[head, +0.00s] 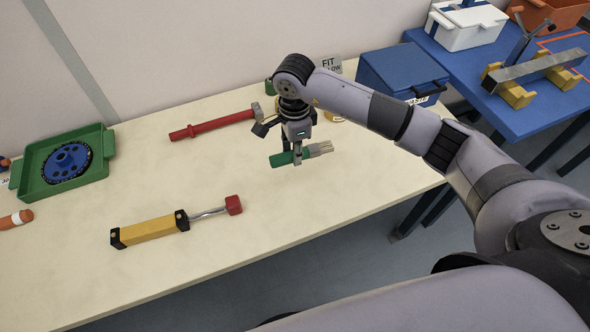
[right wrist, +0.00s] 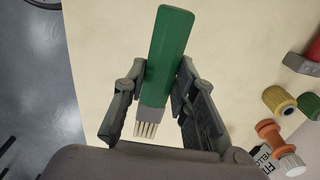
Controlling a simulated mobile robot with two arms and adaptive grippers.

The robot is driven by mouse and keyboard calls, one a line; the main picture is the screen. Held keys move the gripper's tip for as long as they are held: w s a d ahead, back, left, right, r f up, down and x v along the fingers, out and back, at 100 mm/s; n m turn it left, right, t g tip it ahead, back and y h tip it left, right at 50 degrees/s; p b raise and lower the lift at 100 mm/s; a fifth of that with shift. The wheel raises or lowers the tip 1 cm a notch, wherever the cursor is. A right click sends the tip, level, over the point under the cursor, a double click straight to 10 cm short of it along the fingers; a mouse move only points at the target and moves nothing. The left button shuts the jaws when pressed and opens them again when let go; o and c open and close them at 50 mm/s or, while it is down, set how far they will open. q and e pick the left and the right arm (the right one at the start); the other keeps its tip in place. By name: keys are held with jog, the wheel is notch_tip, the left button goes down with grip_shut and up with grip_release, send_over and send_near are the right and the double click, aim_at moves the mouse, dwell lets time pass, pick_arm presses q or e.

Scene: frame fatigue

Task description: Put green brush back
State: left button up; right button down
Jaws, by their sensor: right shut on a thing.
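The green brush (head: 284,159) has a green handle and pale bristles. In the head view it is held above the cream table (head: 250,262), with the bristles toward the right. My right gripper (head: 298,157) is shut on it. In the right wrist view the brush (right wrist: 168,58) lies between the fingers (right wrist: 158,105), its bristles toward the palm and its handle pointing away. From these views I cannot tell exactly how high it is above the table. My left gripper is not in view.
A red-handled hammer (head: 212,125) lies behind the brush. A yellow tool with a red tip (head: 150,231) lies front left. A green tray (head: 108,139) is at left. Yellow (right wrist: 280,100) and green (right wrist: 309,104) cylinders stand near the sign (head: 330,65). A blue box (head: 400,68) is at right.

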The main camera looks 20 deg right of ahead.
aim_at(295, 180)
notch_tip(295, 180, down, 9)
jog(key=shift+f+p, duration=0.15)
jog(key=shift+p, duration=0.3)
jog(key=shift+f, duration=0.3)
jog(key=c, duration=1.3)
grip_release()
jog(key=shift+w+r, duration=0.15)
jog(key=shift+r, duration=0.15)
jog(key=r+b, duration=0.1)
jog(key=r, duration=0.4)
jog(key=r+b, duration=0.1)
jog(key=r, duration=0.5)
jog(key=s+r+b, duration=0.1)
jog(key=r, duration=0.4)
jog(key=shift+r, duration=0.35)
